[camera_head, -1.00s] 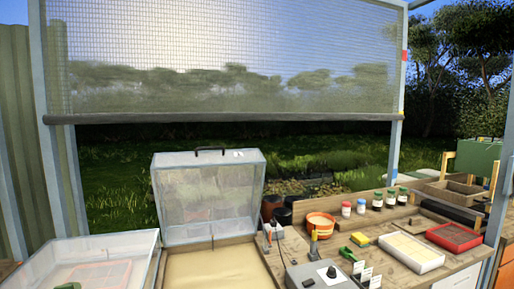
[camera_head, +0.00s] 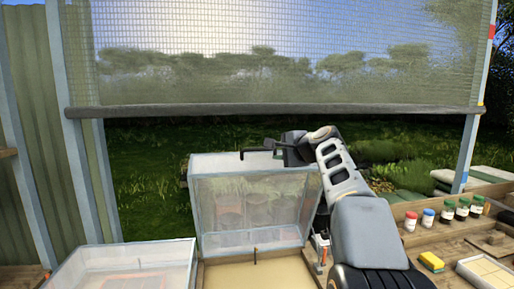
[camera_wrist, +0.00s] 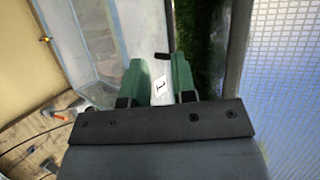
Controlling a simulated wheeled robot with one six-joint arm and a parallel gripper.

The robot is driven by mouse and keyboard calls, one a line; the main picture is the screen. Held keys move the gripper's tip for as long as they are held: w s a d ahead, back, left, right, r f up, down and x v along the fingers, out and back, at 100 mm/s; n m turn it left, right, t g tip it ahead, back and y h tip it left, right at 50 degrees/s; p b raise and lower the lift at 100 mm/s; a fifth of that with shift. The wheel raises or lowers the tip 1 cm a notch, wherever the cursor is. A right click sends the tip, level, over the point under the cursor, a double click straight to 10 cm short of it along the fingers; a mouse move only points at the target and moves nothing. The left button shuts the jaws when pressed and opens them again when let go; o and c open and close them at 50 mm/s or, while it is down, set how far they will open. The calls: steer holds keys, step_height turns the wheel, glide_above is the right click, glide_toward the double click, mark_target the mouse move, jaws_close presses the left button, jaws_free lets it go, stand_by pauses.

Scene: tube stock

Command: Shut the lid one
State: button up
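The clear box-shaped lid (camera_head: 225,205) stands raised, nearly upright, behind the sand-coloured bed (camera_head: 250,276). In the wrist view its clear wall (camera_wrist: 95,35) carries a small white label marked 1 (camera_wrist: 160,86). The lid's dark handle (camera_wrist: 162,57) shows just beyond my fingertips. My gripper (camera_head: 282,148) is at the lid's top edge, beside the handle. In the wrist view my gripper's green fingers (camera_wrist: 159,75) are apart, with the label visible between them. I see nothing held. Whether a finger touches the lid is unclear.
Another clear-walled tray (camera_head: 125,265) stands at the left. On the right bench are several capped jars (camera_head: 448,210), a yellow sponge (camera_head: 431,261) and a white tray (camera_head: 490,272). A rolled mesh screen (camera_head: 280,110) hangs above the lid. Open grass lies behind.

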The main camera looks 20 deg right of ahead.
mark_target(260, 150)
steer(key=p+x, duration=0.1)
steer(key=x, duration=0.3)
steer(key=d+r+p+x, duration=0.1)
steer(key=p+x, duration=0.1)
steer(key=x, duration=0.2)
steer(key=p+x, duration=0.1)
steer(key=x, duration=0.3)
steer(key=shift+w+d+r+p, duration=0.2)
steer(key=shift+w+p, duration=0.1)
steer(key=shift+w, duration=0.2)
steer(key=shift+w+a+f, duration=0.15)
steer(key=shift+w+f, duration=0.2)
steer(key=shift+w, duration=0.25)
steer(key=shift+c, duration=0.4)
jaws_close()
